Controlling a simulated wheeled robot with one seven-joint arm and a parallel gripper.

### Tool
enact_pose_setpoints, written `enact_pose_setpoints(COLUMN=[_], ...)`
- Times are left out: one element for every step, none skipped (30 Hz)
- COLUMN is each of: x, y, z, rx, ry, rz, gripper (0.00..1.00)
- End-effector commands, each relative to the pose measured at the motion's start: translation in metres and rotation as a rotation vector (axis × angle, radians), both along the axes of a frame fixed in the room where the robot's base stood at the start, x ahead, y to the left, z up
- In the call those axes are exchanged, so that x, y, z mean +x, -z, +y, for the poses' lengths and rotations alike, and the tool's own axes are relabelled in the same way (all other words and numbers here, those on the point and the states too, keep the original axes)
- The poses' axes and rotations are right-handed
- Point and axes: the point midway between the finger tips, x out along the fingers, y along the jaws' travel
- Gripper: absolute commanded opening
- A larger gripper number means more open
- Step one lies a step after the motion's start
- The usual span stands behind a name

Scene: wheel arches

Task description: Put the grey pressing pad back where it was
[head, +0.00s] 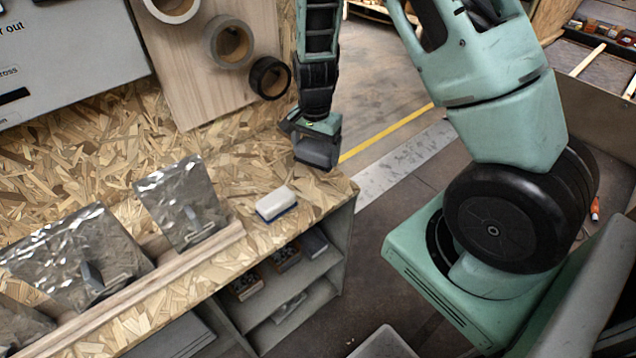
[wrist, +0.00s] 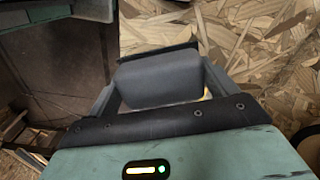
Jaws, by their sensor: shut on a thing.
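The grey pressing pad (head: 318,152) is a dark grey rounded block, held in my gripper (head: 314,138) at the right end of the chipboard bench. In the wrist view the pad (wrist: 160,78) fills the space between my two fingers, one on each side of it. My gripper points down over the bench's corner area. I cannot tell whether the pad touches the bench or hangs just above it. The pad's underside is hidden.
A white block with a blue base (head: 275,204) lies on the bench (head: 245,165) near its front edge, left of my gripper. Crumpled foil-like sheets (head: 182,203) lean by a wooden rail (head: 190,258). Tape rolls (head: 229,42) hang on a board behind. Shelves (head: 300,285) sit below.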

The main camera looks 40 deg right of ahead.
Motion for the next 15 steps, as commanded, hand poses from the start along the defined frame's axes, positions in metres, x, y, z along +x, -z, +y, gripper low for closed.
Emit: enact_pose_setpoints(x=[0.002,0.003,0.004,0.004,0.004,0.005,0.005,0.005,0.005,0.005,0.005,0.005,0.004,0.005,0.005], y=[0.0,-0.001,-0.001,-0.001,-0.001,-0.001,-0.001,0.0,0.003,0.007,0.012,0.019,0.025,0.03,0.037], z=[-0.005,-0.007,-0.009,-0.01,-0.011,-0.013,-0.014,-0.014,-0.015,-0.015,-0.016,-0.016,-0.016,-0.016,-0.016], rx=[-0.001,-0.001,0.0,0.0,0.001,0.001,0.001,0.002,0.001,0.001,0.0,0.001,0.001,0.001,0.0], ry=[0.093,0.146,0.209,0.25,0.285,0.323,0.346,0.364,0.379,0.387,0.392,0.394,0.394,0.393,0.393], rz=[-0.002,-0.002,-0.002,-0.002,-0.001,-0.001,-0.002,-0.001,0.0,0.001,0.001,0.003,0.003,0.003,0.001], gripper=[0.64,0.64,0.64,0.64,0.64,0.64,0.64,0.64,0.64,0.64,0.64,0.64,0.64,0.64,0.64])
